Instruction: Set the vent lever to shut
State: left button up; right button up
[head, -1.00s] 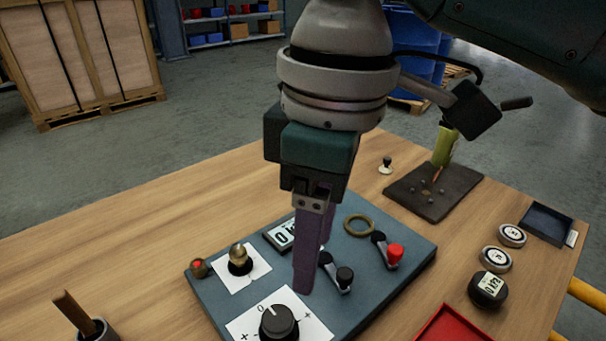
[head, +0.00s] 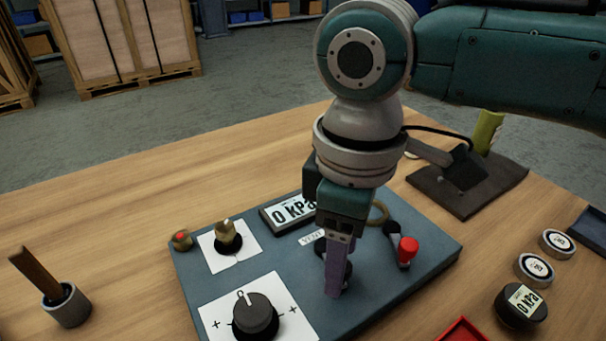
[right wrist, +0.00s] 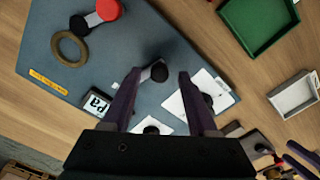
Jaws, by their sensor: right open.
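The vent lever is the black-knobbed lever on the blue-grey panel (head: 400,290), by the VENT label (head: 312,237). In the head view my right gripper (head: 335,292) comes down over this lever and hides most of it. In the right wrist view the vent lever's black knob (right wrist: 158,72) lies between the tips of my open right gripper (right wrist: 161,76). I cannot tell whether a finger touches it. Purple fingers at the lower right of the wrist view look like my left gripper (right wrist: 300,158); their opening is unclear.
A red-knobbed lever (head: 408,249) and a brass ring (right wrist: 70,48) are close by. The panel also carries a kPa display (head: 287,211), a brass toggle (head: 227,236) and a large dial (head: 254,315). A green tray (right wrist: 258,22) lies off the panel.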

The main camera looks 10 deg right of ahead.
jog(key=shift+f, duration=0.15)
grip_shut()
dwell(0.4)
